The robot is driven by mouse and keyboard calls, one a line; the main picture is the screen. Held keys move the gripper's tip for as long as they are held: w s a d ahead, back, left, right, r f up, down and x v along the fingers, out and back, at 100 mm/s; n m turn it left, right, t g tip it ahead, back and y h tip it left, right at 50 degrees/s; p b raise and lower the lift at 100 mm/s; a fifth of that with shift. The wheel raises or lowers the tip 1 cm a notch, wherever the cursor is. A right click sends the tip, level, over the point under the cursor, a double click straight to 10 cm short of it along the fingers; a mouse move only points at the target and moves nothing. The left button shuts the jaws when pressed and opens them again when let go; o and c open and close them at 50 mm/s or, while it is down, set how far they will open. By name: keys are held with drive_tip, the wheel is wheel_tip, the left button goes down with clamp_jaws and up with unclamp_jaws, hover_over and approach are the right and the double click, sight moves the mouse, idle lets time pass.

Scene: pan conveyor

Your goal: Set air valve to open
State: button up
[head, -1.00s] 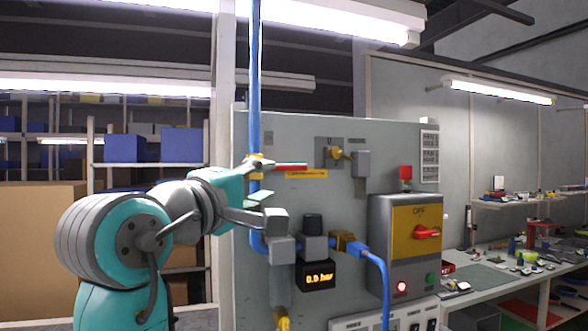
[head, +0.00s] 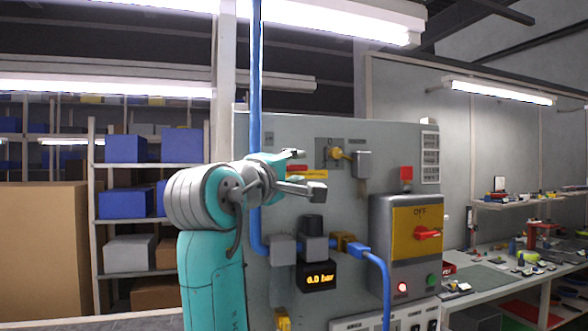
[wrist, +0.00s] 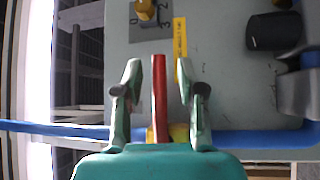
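The air valve is on the vertical blue pipe (head: 256,80). Its red lever (wrist: 160,95) stands square across the pipe, which runs sideways in the wrist view (wrist: 255,143). The yellow valve body (wrist: 180,132) shows partly there. My gripper (wrist: 157,90) is open, with one finger on each side of the lever and visible gaps between them. In the head view my gripper (head: 305,172) is at the panel in front of the valve. It hides the valve body and most of the lever (head: 297,167). The pressure display (head: 320,279) reads 0.0 bar.
A yellow label (head: 314,174) is beside the lever. A yellow rotary knob (head: 337,153) and grey padlock-like block (head: 362,164) are to the right. Black-topped fittings (head: 313,240) are below my gripper. A switch box (head: 415,250) has a red OFF handle (head: 428,232).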

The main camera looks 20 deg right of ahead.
clamp_jaws()
